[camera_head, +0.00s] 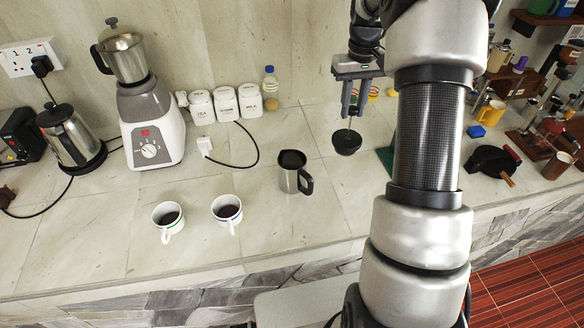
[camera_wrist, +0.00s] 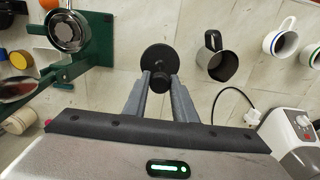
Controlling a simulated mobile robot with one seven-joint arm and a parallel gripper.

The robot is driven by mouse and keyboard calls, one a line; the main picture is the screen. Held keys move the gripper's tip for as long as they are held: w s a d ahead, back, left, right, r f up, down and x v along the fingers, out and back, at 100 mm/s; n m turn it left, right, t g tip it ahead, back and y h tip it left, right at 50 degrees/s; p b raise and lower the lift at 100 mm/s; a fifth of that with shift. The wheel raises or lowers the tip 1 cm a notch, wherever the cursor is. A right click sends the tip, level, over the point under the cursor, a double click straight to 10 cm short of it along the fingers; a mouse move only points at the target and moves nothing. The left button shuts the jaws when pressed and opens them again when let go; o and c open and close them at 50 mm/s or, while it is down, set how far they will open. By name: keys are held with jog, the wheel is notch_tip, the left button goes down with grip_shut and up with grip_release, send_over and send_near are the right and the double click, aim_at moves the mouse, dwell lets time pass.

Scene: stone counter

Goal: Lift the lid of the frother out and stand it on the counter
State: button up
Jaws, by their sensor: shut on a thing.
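The lid is a round black disc with a small knob; it shows in the head view (camera_head: 347,142) and the wrist view (camera_wrist: 157,55). My gripper (camera_head: 350,112) is above it, and in the wrist view its fingertips (camera_wrist: 160,78) are shut on the knob. I cannot tell whether the lid touches the counter. The frother (camera_head: 291,174) is a steel jug with a black handle, upright on the counter to the left of the lid. Its top is open and dark inside; it also shows in the wrist view (camera_wrist: 222,66).
Two white cups (camera_head: 168,220) (camera_head: 227,211) stand left of the frother. White canisters (camera_head: 226,104) and a small bottle (camera_head: 270,88) are at the wall, with a cable in front. A green stand (camera_wrist: 98,50) with a steel pot is beside the lid. Counter between lid and frother is clear.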

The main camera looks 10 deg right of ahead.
aim_at(347, 138)
jog(key=shift+f+b, duration=2.9)
jog(key=shift+f, duration=2.25)
jog(key=shift+f+b, duration=0.3)
jog(key=shift+f, duration=0.25)
jog(key=o, duration=1.4)
jog(key=shift+c, duration=0.2)
jog(key=shift+r+p, duration=2.85)
jog(key=shift+r, duration=1.2)
